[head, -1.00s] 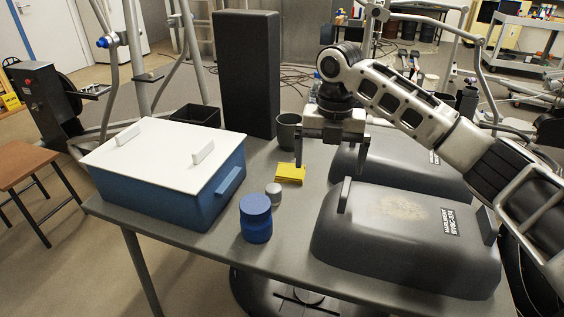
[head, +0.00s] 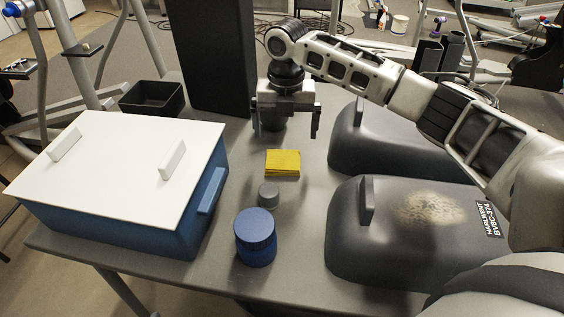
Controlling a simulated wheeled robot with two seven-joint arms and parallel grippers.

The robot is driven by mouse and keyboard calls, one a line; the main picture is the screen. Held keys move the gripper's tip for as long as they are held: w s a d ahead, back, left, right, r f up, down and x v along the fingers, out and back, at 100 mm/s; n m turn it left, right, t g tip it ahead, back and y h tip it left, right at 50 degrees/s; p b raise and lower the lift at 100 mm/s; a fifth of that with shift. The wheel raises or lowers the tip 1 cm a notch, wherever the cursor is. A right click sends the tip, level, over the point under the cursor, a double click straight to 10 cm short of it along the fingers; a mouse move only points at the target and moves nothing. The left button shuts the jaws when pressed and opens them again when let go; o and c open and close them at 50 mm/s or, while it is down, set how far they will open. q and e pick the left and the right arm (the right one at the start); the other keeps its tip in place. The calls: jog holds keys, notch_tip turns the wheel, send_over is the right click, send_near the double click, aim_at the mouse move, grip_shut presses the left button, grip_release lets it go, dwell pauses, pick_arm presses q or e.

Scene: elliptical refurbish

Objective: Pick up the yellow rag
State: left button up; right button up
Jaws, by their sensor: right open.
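The yellow rag (head: 283,163) lies folded flat on the grey table (head: 290,242), near its middle. My right gripper (head: 284,133) is above and behind the rag in the picture, pointing down. Its two fingers are spread wide, with nothing held between them. It looks apart from the rag, and the exact height is hard to tell. My left gripper is not in view.
A blue bin with a white lid (head: 118,160) stands at the left. A small grey cylinder (head: 268,195) and a blue jar (head: 256,240) stand in front of the rag. Two dark grey covers (head: 345,240) fill the right side. A black box (head: 152,98) is behind.

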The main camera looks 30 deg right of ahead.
aim_at(283, 159)
notch_tip(283, 159, down, 2)
jog(key=shift+f, duration=0.2)
jog(key=f, duration=0.3)
jog(key=s+a+f, duration=0.1)
jog(key=shift+f, duration=0.15)
jog(key=shift+w+f+b, duration=0.1)
jog(key=shift+f+b, duration=0.2)
jog(key=shift+f, duration=0.1)
jog(key=c, duration=1)
